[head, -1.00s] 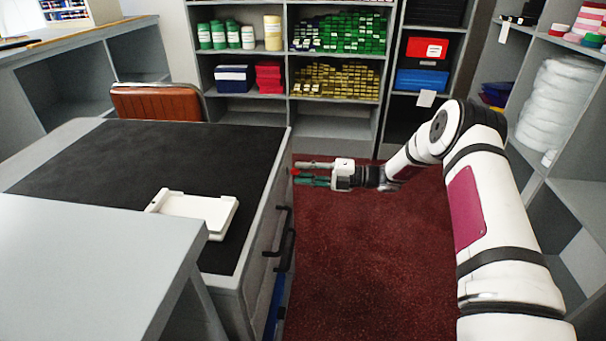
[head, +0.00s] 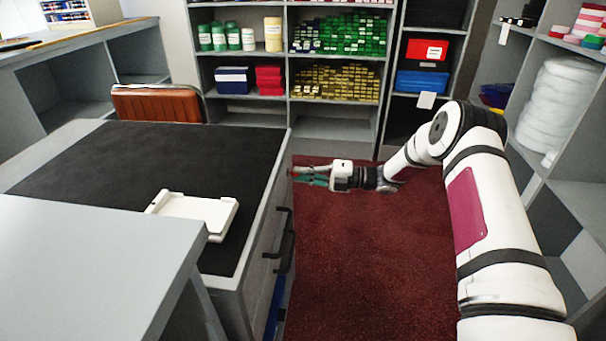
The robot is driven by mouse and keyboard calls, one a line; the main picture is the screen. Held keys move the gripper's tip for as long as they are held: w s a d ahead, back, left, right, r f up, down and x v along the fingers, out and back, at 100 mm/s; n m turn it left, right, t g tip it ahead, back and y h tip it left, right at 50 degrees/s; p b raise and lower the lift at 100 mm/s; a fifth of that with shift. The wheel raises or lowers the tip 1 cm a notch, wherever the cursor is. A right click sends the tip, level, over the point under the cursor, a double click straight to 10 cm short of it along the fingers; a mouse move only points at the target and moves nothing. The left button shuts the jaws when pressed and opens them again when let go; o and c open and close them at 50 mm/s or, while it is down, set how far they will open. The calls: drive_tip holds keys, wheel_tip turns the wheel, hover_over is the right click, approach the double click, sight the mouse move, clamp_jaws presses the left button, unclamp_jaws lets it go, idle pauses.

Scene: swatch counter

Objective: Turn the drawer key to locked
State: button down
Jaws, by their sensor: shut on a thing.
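My gripper (head: 299,174) is at the far end of the desk's right side, with its fingers pointing left at the desk front. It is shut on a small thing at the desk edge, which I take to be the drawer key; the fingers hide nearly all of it. The key's angle cannot be made out. The desk (head: 270,195) has drawers on its right side with dark handles (head: 284,240). The lock face is not visible from here.
A white tray-like holder (head: 195,212) lies on the desk's dark top. A grey table (head: 90,265) stands in front at left. A brown chair (head: 157,103) is behind the desk. Shelves (head: 338,124) line the back and right. The red carpet (head: 370,260) is clear.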

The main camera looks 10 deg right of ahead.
drive_tip(key=n+b, duration=0.1)
drive_tip(key=n, duration=1.6)
drive_tip(key=shift+n, duration=0.3)
idle(0.4)
drive_tip(key=c, duration=1.7)
unclamp_jaws()
drive_tip(key=shift+d, duration=0.1)
drive_tip(key=v, duration=1.2)
